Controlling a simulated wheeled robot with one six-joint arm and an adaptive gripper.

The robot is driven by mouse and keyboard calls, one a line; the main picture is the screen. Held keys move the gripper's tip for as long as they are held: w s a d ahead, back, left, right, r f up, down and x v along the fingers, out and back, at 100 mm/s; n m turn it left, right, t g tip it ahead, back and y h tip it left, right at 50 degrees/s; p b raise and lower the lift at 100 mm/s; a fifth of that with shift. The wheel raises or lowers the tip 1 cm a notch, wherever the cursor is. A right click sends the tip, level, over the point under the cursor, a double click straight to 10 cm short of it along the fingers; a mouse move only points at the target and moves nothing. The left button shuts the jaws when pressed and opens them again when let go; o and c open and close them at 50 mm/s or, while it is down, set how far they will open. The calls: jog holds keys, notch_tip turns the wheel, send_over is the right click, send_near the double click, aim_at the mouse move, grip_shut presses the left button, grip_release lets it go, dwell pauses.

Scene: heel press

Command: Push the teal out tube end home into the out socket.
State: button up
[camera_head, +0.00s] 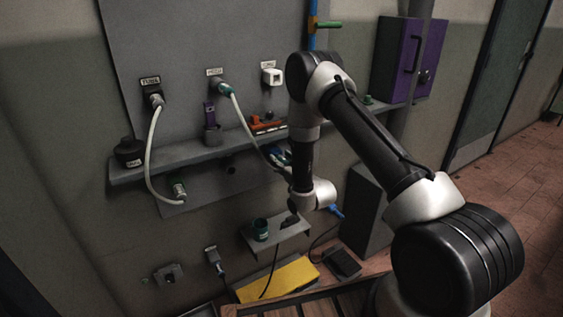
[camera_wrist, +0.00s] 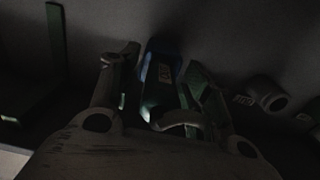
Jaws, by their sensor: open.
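In the wrist view my gripper (camera_wrist: 160,90) is open, with one finger on each side of a dark teal piece with a blue top and a small label (camera_wrist: 158,85). It looks like the teal tube end, but the view is dark, and I cannot read the label or tell if the fingers touch it. A round socket-like fitting (camera_wrist: 270,94) with a label stands to the right. In the head view a pale tube runs from a teal plug (camera_head: 225,88) on the wall panel down to my gripper (camera_head: 280,158), which is partly hidden by my arm. I cannot tell how deep the end sits.
A grey ledge (camera_head: 150,172) crosses the wall, bearing a black pot (camera_head: 129,152), a purple item (camera_head: 210,122) and a red tool (camera_head: 266,126). Another white tube (camera_head: 150,150) loops at the left. Below are a small shelf with a teal cup (camera_head: 261,229) and a yellow mat (camera_head: 285,278).

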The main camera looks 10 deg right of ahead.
dwell(0.7)
grip_shut()
jog(key=shift+s, duration=0.1)
jog(key=shift+v, duration=2.9)
jog(key=shift+s, duration=0.1)
jog(key=s+a, duration=0.3)
jog(key=a, duration=0.5)
jog(key=s+a, duration=0.4)
jog(key=a, duration=0.5)
jog(key=shift+s+a, duration=0.25)
jog(key=shift+s, duration=0.05)
